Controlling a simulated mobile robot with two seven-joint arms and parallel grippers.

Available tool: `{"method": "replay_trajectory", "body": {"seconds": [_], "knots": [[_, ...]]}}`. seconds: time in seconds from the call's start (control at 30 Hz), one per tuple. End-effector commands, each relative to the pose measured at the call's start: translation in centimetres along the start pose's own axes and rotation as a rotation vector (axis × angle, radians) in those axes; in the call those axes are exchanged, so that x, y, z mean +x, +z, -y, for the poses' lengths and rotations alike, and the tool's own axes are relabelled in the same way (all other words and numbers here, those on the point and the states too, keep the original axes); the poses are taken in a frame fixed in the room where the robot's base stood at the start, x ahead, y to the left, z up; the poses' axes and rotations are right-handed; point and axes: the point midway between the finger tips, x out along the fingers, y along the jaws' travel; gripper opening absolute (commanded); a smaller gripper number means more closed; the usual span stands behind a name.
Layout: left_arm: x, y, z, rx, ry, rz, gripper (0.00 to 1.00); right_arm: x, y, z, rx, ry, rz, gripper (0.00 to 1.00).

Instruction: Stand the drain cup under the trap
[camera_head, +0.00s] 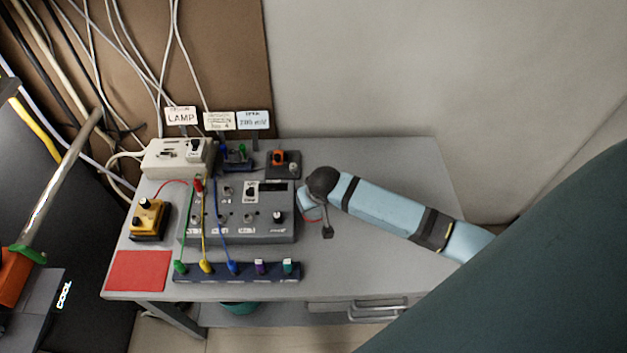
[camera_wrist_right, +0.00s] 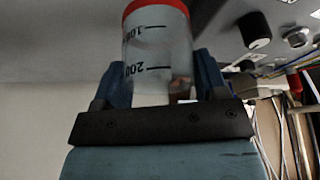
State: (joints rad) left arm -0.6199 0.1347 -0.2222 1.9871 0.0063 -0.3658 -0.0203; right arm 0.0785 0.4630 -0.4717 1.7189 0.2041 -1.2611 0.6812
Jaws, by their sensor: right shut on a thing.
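The drain cup (camera_wrist_right: 158,48) is a clear cup with a red band at one end and black marks reading 100 and 200. In the right wrist view it stands between the two blue fingers of my right gripper (camera_wrist_right: 160,78), which is shut on it. In the head view my right gripper (camera_head: 314,207) is at the right side of the grey control box, over the table. Only a small red arc of the cup (camera_head: 313,220) shows there; the rest is hidden. I cannot pick out the trap for certain. My left gripper is not in view.
The grey table (camera_head: 370,160) carries a control box (camera_head: 235,232), a socket strip (camera_head: 215,273) with colored plugs, a yellow pedal box (camera_head: 149,219) and a red mat (camera_head: 138,271). A metal tube (camera_head: 65,175) stands at left. The table's back right is clear.

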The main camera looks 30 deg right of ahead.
Motion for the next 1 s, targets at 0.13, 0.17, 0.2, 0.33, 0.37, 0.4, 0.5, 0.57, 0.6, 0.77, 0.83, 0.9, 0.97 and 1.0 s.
{"method": "replay_trajectory", "body": {"seconds": [0.13,0.17,0.2,0.33,0.37,0.4,0.5,0.57,0.6,0.77,0.83,0.9,0.97,1.0], "knots": [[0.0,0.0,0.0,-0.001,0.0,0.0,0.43,0.8,0.3,0.0,0.0,0.0,0.0,0.42],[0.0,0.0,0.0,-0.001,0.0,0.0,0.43,1.1,0.5,0.0,0.0,0.0,0.0,0.42],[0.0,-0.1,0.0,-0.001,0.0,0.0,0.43,1.5,0.7,0.0,0.0,0.001,0.001,0.42],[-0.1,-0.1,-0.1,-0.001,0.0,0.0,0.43,3.3,1.4,0.0,0.0,0.001,0.001,0.42],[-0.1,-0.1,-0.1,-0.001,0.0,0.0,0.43,3.6,1.5,0.0,0.0,0.001,0.0,0.42],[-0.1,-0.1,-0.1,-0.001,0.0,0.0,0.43,3.9,1.6,0.0,0.0,0.001,0.0,0.42],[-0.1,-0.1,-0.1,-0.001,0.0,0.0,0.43,3.9,1.6,0.0,0.0,0.0,-0.002,0.42],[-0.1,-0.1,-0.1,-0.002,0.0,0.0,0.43,3.9,1.6,0.0,0.0,0.0,-0.002,0.42],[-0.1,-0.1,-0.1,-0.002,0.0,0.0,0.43,3.9,1.6,0.0,0.0,0.0,-0.002,0.42],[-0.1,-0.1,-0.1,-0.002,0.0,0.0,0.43,4.2,1.7,0.0,0.0,0.0,-0.001,0.42],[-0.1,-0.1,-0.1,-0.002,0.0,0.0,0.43,4.2,1.7,0.0,0.0,0.0,-0.001,0.8],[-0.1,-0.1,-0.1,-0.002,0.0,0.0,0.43,4.2,1.7,0.0,0.0,0.0,-0.001,0.92],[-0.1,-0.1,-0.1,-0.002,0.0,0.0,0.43,4.2,1.7,0.0,0.0,0.0,-0.001,0.92],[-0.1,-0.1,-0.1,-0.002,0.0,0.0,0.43,4.2,1.7,0.0,0.0,0.0,-0.001,0.92]]}}
